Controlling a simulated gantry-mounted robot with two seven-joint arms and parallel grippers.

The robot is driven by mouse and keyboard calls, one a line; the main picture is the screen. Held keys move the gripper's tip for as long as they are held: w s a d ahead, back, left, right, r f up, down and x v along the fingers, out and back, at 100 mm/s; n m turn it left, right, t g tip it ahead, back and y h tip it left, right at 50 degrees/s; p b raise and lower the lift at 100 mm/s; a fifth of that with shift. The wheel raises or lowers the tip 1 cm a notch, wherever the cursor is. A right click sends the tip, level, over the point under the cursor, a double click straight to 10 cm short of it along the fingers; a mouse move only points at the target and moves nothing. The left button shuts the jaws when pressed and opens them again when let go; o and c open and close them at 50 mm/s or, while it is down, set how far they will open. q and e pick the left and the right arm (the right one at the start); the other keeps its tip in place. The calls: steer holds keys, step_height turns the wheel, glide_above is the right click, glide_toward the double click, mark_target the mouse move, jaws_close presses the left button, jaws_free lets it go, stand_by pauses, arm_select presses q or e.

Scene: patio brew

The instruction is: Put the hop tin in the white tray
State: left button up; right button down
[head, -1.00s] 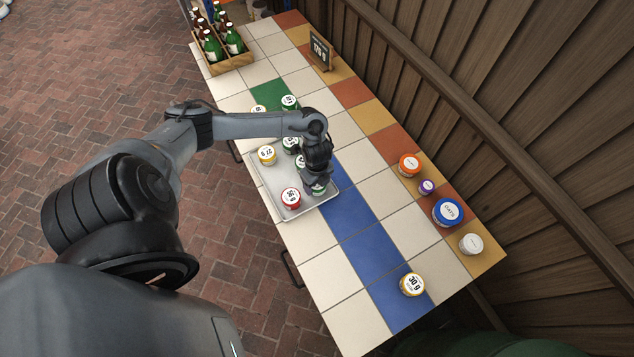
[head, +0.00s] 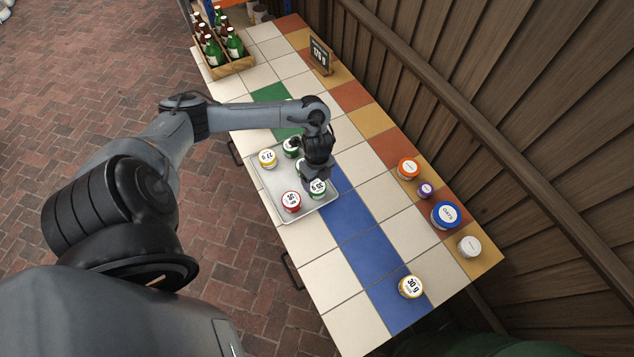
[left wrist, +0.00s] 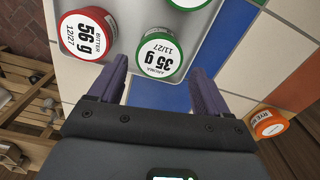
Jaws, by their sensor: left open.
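The silver-white tray (head: 271,190) lies on the tiled table. A green-lidded tin marked Aroma 35 g (head: 318,189) stands in the tray's near right corner; it also shows in the left wrist view (left wrist: 160,56). My left gripper (head: 315,180) is open and empty just above this tin, and its fingers (left wrist: 160,75) appear apart from it. A red-lidded Bitter 56 g tin (head: 291,201), a yellow-lidded tin (head: 267,158) and a green-lidded tin (head: 290,148) also stand in the tray. My gripper hides part of the tray. My right gripper is out of view.
A yellow-lidded 30 g tin (head: 411,286) stands on the near blue tiles. Orange (head: 408,168), purple (head: 425,190), blue (head: 445,214) and white (head: 469,246) lidded containers line the wall side. A bottle crate (head: 232,66) and small sign (head: 320,56) stand at the far end.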

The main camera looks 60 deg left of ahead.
mark_target(317, 185)
arm_select(q)
step_height(317, 185, up, 5)
steer(key=p, duration=0.1)
steer(key=w+d+r+n+t+h, duration=0.2)
steer(key=d+n+t, duration=0.3)
steer(key=d, duration=2)
steer(key=s+a+r+n+y, duration=0.1)
steer(key=s+a+r+n, duration=0.1)
steer(key=s+n, duration=0.2)
steer(key=s+a+r+n+g, duration=0.1)
steer(key=s+a+r+n, duration=0.1)
steer(key=s+n, duration=0.3)
steer(key=shift+s+r+y, duration=0.4)
steer(key=shift+s+r, duration=0.15)
steer(key=shift+s, duration=0.4)
steer(key=shift+r+p, duration=0.1)
steer(key=shift+p, duration=0.25)
step_height(317, 185, up, 21)
steer(key=p, duration=2.1)
steer(key=shift+r, duration=0.15)
